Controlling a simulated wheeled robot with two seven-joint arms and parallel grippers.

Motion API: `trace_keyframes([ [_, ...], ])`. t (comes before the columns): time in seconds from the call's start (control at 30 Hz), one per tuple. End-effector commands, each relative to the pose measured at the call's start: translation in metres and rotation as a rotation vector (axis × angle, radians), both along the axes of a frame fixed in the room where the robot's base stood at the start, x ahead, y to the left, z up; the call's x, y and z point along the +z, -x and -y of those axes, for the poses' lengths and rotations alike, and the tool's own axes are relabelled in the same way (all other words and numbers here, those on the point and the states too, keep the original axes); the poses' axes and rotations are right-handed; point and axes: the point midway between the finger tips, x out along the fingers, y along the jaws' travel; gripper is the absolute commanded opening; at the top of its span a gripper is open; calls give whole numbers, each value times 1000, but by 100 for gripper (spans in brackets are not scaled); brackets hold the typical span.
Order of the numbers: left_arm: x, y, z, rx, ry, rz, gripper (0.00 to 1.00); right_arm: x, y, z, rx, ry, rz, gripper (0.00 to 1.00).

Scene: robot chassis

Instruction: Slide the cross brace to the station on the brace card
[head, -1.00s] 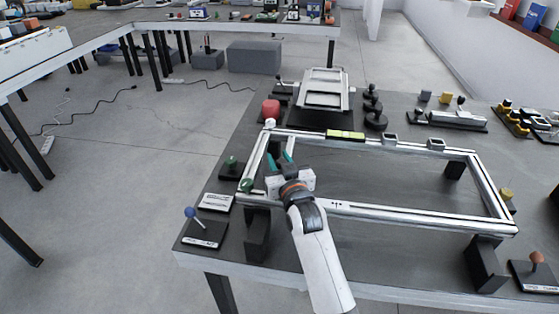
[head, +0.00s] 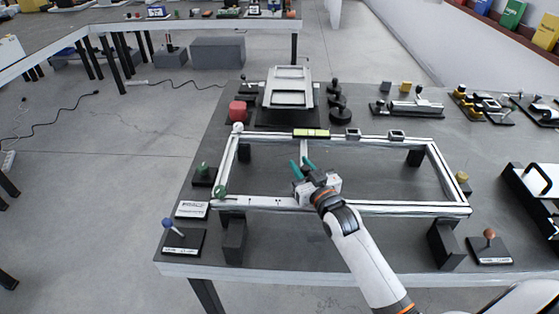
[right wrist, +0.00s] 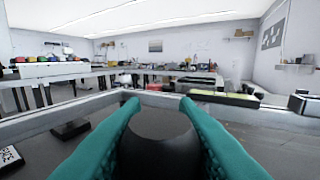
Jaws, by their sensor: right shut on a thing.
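The cross brace (head: 304,148) is a pale bar running from the back rail towards the front rail of a white rectangular frame (head: 400,209), left of its middle. My right gripper (head: 304,164) is over the brace, with its teal fingers shut on a black round knob (right wrist: 160,125) that fills the space between them in the right wrist view. The brace's front part is hidden by the gripper. A white printed card (head: 192,209) lies at the frame's front left corner; its text is too small to read, and I cannot tell if it is the brace card. My left gripper is not in view.
A blue-knobbed stand (head: 182,239) and an orange-knobbed stand (head: 489,246) flank the front. The frame's right interior is clear.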

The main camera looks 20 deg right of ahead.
Motion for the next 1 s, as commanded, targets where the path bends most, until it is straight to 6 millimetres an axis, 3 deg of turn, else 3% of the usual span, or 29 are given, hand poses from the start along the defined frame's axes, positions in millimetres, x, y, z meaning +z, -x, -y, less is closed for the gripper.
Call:
trace_keyframes([
  [0.37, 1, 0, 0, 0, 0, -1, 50, -1, 3, 5, 1, 0, -3, 0],
  [0.4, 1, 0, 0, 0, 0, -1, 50, -1, 3, 5, 1, 0, -3, 33],
  [0.5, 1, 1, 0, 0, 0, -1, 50, -1, 3, 4, 1, 0, -2, 48],
  [0.83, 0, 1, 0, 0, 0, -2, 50, -1, 6, 4, 1, -1, -1, 48],
  [1.0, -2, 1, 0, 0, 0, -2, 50, -2, 28, 4, 1, 0, -3, 48],
])
